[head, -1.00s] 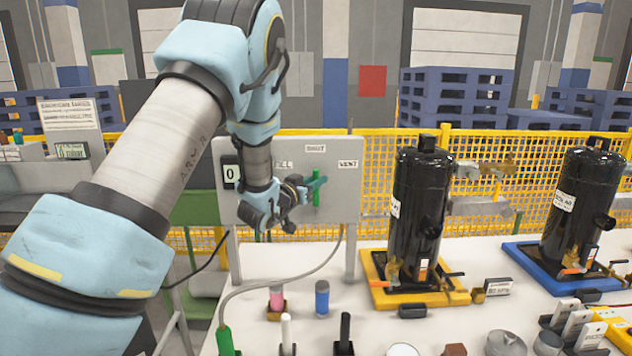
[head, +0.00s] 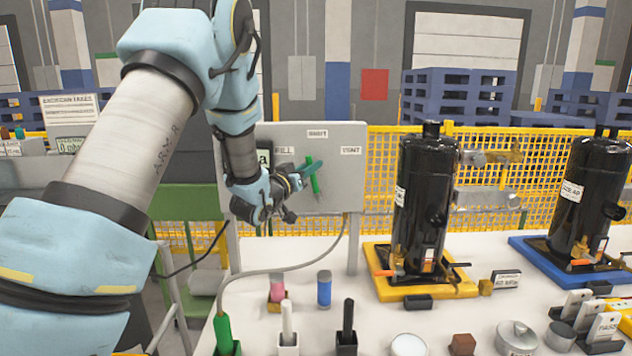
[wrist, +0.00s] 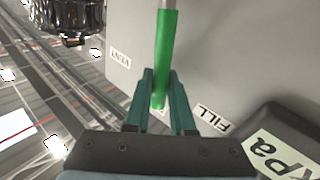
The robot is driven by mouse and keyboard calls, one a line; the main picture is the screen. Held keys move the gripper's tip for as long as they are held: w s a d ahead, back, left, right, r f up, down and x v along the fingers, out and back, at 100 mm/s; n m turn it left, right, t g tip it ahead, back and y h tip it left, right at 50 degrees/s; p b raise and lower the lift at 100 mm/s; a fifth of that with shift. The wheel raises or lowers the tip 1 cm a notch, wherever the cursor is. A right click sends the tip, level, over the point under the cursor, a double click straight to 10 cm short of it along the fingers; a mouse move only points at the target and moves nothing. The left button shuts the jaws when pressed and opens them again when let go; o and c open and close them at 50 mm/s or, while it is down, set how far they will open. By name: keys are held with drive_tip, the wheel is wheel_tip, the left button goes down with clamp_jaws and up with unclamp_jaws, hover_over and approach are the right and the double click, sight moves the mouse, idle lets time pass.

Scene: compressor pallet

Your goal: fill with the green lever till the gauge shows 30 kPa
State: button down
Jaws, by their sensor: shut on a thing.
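The green lever (head: 314,184) is on the front of a grey panel (head: 335,190), its top tilted left towards the FILL label (head: 285,150). My gripper (head: 309,167) is shut on the lever near its upper end. In the wrist view the lever (wrist: 165,50) passes between the teal fingers of my gripper (wrist: 160,80). The gauge (head: 263,157) is on the panel's left side, mostly hidden by my arm in the head view. In the wrist view only its "kPa" lettering (wrist: 275,155) shows, so the reading cannot be read.
The VENT label (head: 350,150) is on the panel's right. A black compressor (head: 425,195) stands on a yellow base to the right, with another (head: 583,195) beyond it. A hose runs from the panel to a green fitting (head: 223,333). Small cylinders stand on the white table (head: 375,315).

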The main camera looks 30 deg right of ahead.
drive_tip(key=w+a+f+n+t+h+b, duration=0.1)
drive_tip(key=w+a+f+n+t+b, duration=0.1)
drive_tip(key=n+b, duration=0.6)
drive_tip(key=a+f+t+b, duration=0.1)
drive_tip(key=a+t+b, duration=0.1)
drive_tip(key=b, duration=0.5)
drive_tip(key=shift+a+f+n+t, duration=0.2)
drive_tip(key=shift+a+n+t, duration=0.1)
drive_tip(key=shift+a+t, duration=0.1)
drive_tip(key=shift+w, duration=0.15)
drive_tip(key=c, duration=1)
unclamp_jaws()
drive_tip(key=shift+c, duration=0.2)
